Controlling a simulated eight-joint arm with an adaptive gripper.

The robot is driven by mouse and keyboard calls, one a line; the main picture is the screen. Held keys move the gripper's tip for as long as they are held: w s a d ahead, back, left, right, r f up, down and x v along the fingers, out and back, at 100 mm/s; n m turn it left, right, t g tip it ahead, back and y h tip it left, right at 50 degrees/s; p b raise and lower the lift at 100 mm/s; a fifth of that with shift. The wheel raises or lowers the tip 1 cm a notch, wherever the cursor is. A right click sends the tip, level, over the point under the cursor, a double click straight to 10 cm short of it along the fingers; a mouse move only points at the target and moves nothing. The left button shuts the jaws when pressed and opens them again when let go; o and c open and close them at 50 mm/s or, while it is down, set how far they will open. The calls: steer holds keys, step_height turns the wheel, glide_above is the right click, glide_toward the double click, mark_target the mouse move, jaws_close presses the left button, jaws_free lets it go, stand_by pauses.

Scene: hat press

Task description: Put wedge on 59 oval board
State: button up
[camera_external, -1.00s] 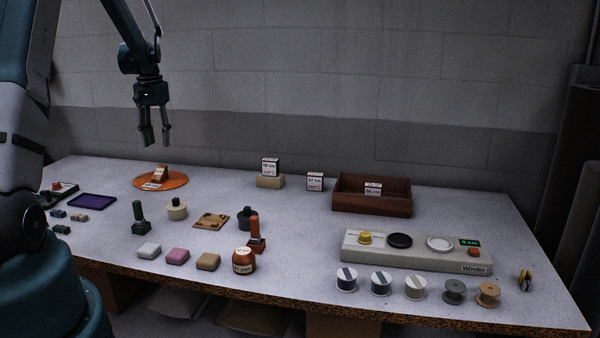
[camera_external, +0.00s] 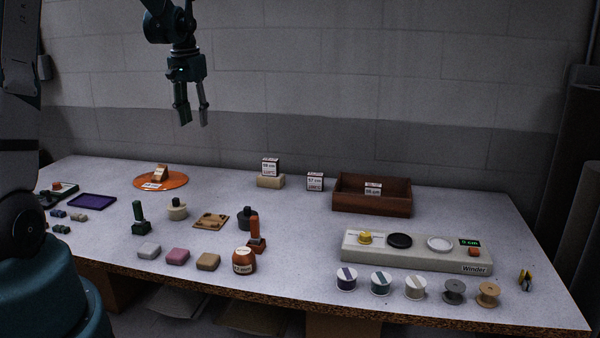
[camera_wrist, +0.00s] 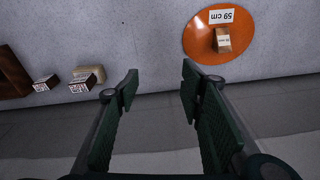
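The orange oval board (camera_external: 181,182) lies at the back left of the table; it also shows at the upper right of the wrist view (camera_wrist: 200,44), where its white label reads 59 cm. A small brown wooden wedge (camera_external: 161,172) rests on this board, inside its edge; in the wrist view the wedge (camera_wrist: 223,42) carries a small white label and sits beside the 59 cm label. My gripper (camera_external: 192,121) is high above the table, up and to the right of the board. Its fingers are apart and nothing is between them (camera_wrist: 158,85).
Small labelled boxes (camera_external: 315,181) and a brown wooden tray (camera_external: 372,206) stand along the back. A winder (camera_external: 415,254) and several spools (camera_external: 381,282) are at the right. Blocks, stamps and a jar (camera_external: 244,261) fill the front left.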

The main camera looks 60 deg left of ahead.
steer(key=w+d+r+m+t, duration=0.1)
steer(key=w+d+r, duration=0.15)
steer(key=d, duration=0.85)
steer(key=w+d+r+m+t, duration=0.1)
steer(key=d+r, duration=0.3)
steer(key=d, duration=0.6)
steer(key=w+d+r+m+t, duration=0.1)
steer(key=d+r, duration=0.3)
steer(key=d, duration=0.7)
steer(key=s+d+m+t, duration=0.1)
steer(key=s+d, duration=0.3)
steer(key=d, duration=0.5)
steer(key=s+d+f+m+t, duration=0.1)
steer(key=s+d, duration=0.3)
steer(key=d, duration=0.6)
steer(key=s+d+m+t+h, duration=0.1)
steer(key=s+d, duration=0.3)
steer(key=d, duration=0.5)
steer(key=shift+s+d+f+m, duration=0.3)
steer(key=shift+d+f+m, duration=0.05)
steer(key=shift+m, duration=0.25)
